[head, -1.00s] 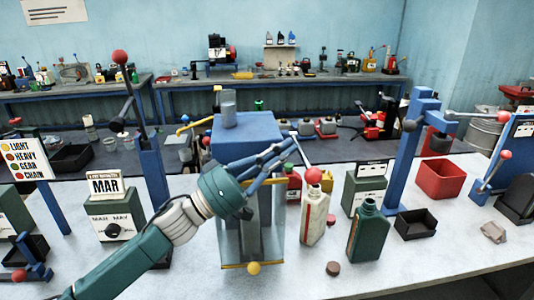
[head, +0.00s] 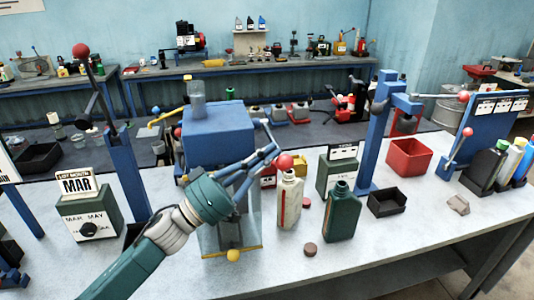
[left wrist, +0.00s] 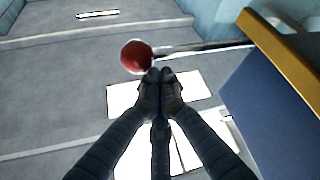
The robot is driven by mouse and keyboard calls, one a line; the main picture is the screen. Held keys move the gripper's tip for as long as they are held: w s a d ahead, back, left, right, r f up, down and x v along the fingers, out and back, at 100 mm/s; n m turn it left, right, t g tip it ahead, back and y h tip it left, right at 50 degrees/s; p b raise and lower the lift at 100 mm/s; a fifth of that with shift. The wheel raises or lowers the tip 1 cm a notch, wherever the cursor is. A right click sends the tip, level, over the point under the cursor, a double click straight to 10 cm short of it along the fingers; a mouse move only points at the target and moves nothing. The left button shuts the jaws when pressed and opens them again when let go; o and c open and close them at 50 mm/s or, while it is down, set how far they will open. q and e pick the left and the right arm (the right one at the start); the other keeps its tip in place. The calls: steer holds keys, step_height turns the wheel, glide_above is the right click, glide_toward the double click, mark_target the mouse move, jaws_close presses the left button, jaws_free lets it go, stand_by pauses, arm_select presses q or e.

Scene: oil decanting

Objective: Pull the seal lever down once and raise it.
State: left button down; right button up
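A lever with a red ball knob (head: 284,160) hangs from the right side of the blue-topped machine (head: 217,130), its rod sloping down to the right. No label shows on it. The knob and rod also show in the left wrist view (left wrist: 137,57). My left gripper (head: 277,151) is beside the rod, close to the knob. In the left wrist view its fingertips (left wrist: 160,76) are together, just below the rod in the picture, with nothing seen between them. I cannot tell whether they touch the rod. My right gripper is not in view.
A cream bottle (head: 289,199) stands below the knob, and a green bottle (head: 342,214) stands to its right. A brown cap (head: 310,249) lies in front. A blue post (head: 377,140) with its own lever, a red bin (head: 409,158) and a black tray (head: 387,203) are further right.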

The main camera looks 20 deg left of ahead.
arm_select(q)
step_height(320, 180, down, 2)
steer(key=shift+f+m+h+b, duration=0.25)
steer(key=shift+m+h+b, duration=0.35)
steer(key=shift+m+b, duration=0.4)
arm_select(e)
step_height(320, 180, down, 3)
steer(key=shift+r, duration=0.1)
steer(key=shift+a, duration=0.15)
arm_select(q)
steer(key=shift+r, duration=0.15)
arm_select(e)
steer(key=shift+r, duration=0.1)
